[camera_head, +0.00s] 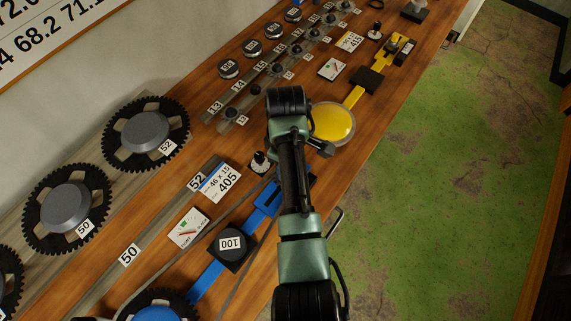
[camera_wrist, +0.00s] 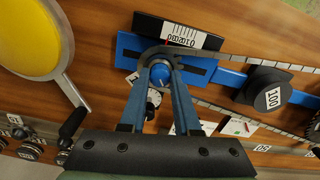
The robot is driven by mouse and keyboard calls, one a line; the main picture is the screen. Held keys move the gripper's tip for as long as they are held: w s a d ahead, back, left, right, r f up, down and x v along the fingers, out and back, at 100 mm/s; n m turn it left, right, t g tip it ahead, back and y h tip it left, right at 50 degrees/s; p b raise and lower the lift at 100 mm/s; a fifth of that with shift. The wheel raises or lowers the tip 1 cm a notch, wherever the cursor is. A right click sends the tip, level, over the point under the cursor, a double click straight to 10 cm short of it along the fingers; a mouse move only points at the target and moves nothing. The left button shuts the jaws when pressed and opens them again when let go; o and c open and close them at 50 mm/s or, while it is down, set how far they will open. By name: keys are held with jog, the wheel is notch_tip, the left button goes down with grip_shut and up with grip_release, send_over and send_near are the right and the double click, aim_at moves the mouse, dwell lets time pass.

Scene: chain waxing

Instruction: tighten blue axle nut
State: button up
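The blue axle nut (camera_wrist: 161,75) is a small round blue knob on the blue slotted slide (camera_wrist: 127,40) in the wrist view. A chain loops around the axle beneath it. My gripper (camera_wrist: 161,68) reaches over the slide, one finger on each side of the nut. The fingertips are at the nut, but whether they press on it cannot be seen. In the head view the blue slide (camera_head: 264,203) shows beside my arm, which hides the nut and my fingertips.
A black block labelled 100 (camera_head: 231,244) sits on the blue bar. A yellow disc (camera_head: 333,122) stands close to my arm. A black-knobbed lever (camera_head: 260,162) stands left of it. Large black chainrings (camera_head: 146,131) lie at the left. The green floor (camera_head: 460,190) is clear.

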grip_shut()
jog(key=m+p, duration=0.2)
jog(key=m, duration=0.1)
jog(key=shift+a+r+m, duration=0.1)
jog(key=shift+m, duration=0.2)
jog(key=m+p, duration=0.2)
jog(key=m, duration=0.3)
jog(key=shift+m, duration=0.3)
dwell(0.4)
jog(key=o, duration=0.8)
grip_release()
